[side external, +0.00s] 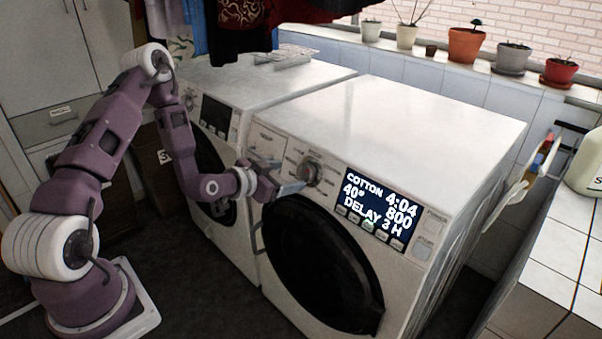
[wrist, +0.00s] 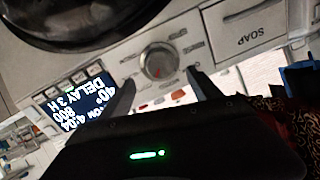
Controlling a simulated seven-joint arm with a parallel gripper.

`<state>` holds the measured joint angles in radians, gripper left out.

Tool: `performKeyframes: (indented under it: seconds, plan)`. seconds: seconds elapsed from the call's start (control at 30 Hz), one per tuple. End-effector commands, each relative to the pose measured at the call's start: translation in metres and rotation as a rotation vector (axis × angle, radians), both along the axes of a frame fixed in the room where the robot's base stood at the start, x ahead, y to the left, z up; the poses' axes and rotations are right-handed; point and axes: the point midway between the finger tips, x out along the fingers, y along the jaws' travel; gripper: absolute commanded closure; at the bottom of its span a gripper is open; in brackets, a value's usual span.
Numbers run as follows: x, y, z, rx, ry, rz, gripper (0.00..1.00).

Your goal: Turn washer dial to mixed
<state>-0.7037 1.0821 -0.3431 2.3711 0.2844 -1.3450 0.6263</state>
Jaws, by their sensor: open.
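The washer (side external: 400,110) is white with a dark round door, and its display (side external: 380,208) reads "COTTON 4:04, 40°, 800, DELAY 3 H". The dial (side external: 309,172) is a round silver knob left of the display. In the wrist view the dial (wrist: 159,61) has a red mark on its face, with small printed labels around it too blurred to read. My gripper (side external: 302,187) is at the dial's lower left in the side view. In the wrist view my gripper (wrist: 160,80) is open, one finger on each side of the dial. I cannot tell whether the fingers touch it.
A second white machine (side external: 215,118) stands to the left. The soap drawer (wrist: 243,28) is beside the dial. Hanging clothes (side external: 238,30) are above the second machine. Potted plants (side external: 466,44) line the ledge behind. A tiled counter (side external: 560,240) is at the right.

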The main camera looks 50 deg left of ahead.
Motion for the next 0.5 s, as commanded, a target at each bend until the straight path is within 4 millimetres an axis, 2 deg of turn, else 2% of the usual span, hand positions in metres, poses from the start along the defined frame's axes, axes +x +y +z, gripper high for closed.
performKeyframes:
  seconds: [0.3,0.5]
  plan:
    - [0.051,0.005,-0.02,0.0,-0.005,0.002,0.27]
    - [0.064,0.005,-0.025,-0.001,-0.002,0.001,0.27]
